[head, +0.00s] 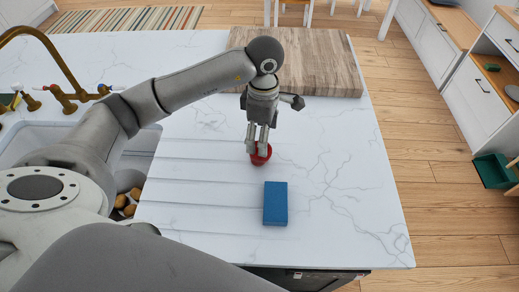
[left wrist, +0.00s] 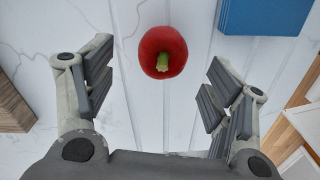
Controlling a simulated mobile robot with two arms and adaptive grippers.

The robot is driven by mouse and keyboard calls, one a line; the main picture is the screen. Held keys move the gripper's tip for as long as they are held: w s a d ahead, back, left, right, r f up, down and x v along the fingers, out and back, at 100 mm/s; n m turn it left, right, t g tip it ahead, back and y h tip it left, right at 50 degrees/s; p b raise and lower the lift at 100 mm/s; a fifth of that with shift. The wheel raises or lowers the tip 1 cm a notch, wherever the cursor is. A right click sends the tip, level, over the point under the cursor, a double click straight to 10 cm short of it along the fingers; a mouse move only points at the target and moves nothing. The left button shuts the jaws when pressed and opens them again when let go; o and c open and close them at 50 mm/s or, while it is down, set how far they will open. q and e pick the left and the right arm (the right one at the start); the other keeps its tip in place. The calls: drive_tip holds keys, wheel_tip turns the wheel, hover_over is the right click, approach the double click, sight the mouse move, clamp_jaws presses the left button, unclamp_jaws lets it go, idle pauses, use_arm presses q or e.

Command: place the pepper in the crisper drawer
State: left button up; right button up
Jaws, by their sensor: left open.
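The red pepper (left wrist: 163,52) lies on the white marble counter (head: 340,200), its green stem facing the left wrist camera. In the head view the pepper (head: 261,154) shows just below my left gripper's fingertips, partly covered by them. My left gripper (head: 257,142) points down over the counter. In the left wrist view its two fingers (left wrist: 158,95) are spread wide with nothing between them, and the pepper is just ahead of the gap. My right gripper does not show. I cannot see a crisper drawer.
A blue box (head: 275,203) lies on the counter close to the pepper, also at the top right of the left wrist view (left wrist: 265,12). A wooden board (head: 310,65) lies behind. The sink (head: 135,150) with a brass faucet (head: 45,50) is at left. Wooden floor lies right.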

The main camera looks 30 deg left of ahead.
sight(257, 161)
use_arm(q)
drive_tip(key=shift+f, duration=0.7)
drive_tip(key=shift+s+f+p, duration=0.1)
drive_tip(key=shift+f+p, duration=0.2)
drive_tip(key=shift+p, duration=0.15)
drive_tip(key=f, duration=0.1)
drive_tip(key=f+p, duration=0.2)
drive_tip(key=shift+s+f, duration=0.15)
drive_tip(key=shift+s, duration=0.15)
drive_tip(key=shift+f, duration=0.65)
drive_tip(key=c, duration=0.4)
drive_tip(key=shift+w, duration=0.1)
drive_tip(key=c, duration=0.8)
